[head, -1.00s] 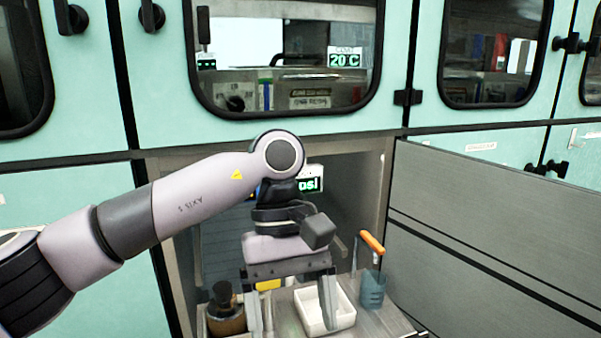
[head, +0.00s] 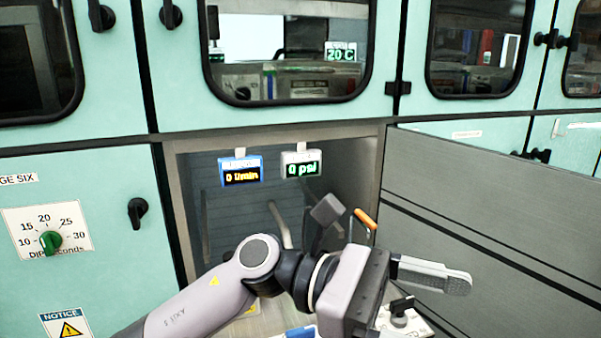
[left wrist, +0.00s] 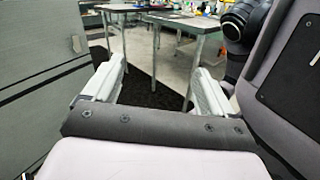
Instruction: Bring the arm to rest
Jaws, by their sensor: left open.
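My left arm comes in from the lower left of the head view and bends at a round joint in front of the open bay. My left gripper (head: 440,285) points to the right, in front of the bay's right side. One pale finger shows clearly there; the other is mostly hidden. In the left wrist view the two fingers of the left gripper (left wrist: 159,68) stand wide apart with nothing between them. My right gripper is in neither view.
Two displays, a blue one (head: 241,171) and a grey one (head: 301,170), hang in the bay. An orange handle (head: 365,219) rises behind the arm. A grey panel (head: 480,230) stands at right. Tables (left wrist: 150,20) show beyond the fingers in the wrist view.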

